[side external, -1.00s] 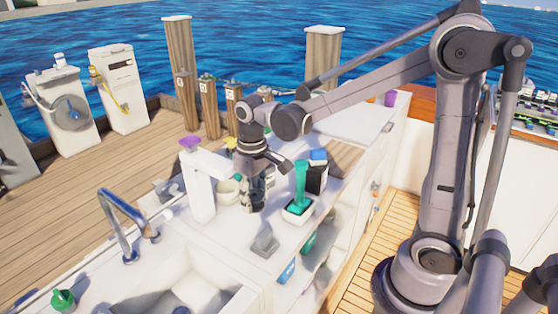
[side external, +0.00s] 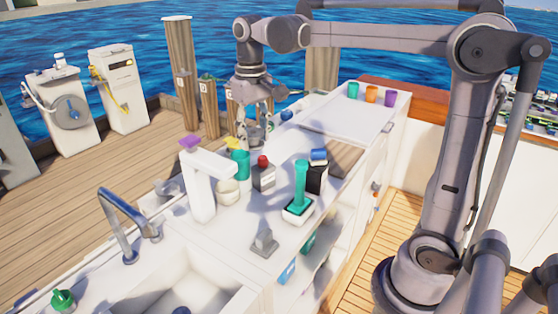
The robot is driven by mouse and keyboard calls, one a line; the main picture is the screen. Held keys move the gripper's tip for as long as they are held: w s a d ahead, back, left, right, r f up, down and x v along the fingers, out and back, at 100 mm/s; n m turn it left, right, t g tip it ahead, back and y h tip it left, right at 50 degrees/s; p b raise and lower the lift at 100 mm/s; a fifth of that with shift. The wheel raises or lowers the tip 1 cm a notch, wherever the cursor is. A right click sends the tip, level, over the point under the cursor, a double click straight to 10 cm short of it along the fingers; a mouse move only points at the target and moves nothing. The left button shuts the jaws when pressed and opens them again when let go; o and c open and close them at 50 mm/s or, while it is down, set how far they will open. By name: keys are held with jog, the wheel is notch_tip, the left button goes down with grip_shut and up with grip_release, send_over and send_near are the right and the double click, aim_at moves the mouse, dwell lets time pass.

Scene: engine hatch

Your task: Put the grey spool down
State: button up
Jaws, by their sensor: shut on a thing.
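My gripper (side external: 254,138) is raised above the counter, fingers pointing down, behind the teal cup and the red-topped container. It is shut on a small greyish thing, which I take to be the grey spool; the fingers hide most of it and its outline is hard to tell. It appears clear of the counter top (side external: 225,237).
Below stand a teal cup (side external: 240,164), a red-topped grey container (side external: 263,175), a pale bowl (side external: 228,191) and a white post with purple top (side external: 198,185). A teal upright (side external: 301,184) and black box (side external: 316,177) stand right. A pale board (side external: 345,126) lies clear behind.

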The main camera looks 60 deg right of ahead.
jog(key=w+d+m, duration=0.4)
jog(key=d+m, duration=0.1)
jog(key=d, duration=0.7)
send_over(270, 203)
notch_tip(270, 203, down, 24)
jog(key=shift+r, duration=0.15)
jog(key=shift+s+f, duration=0.1)
jog(key=shift+f, duration=2.25)
jog(key=shift+f, duration=0.1)
jog(key=o, duration=1.1)
jog(key=shift+o, duration=0.2)
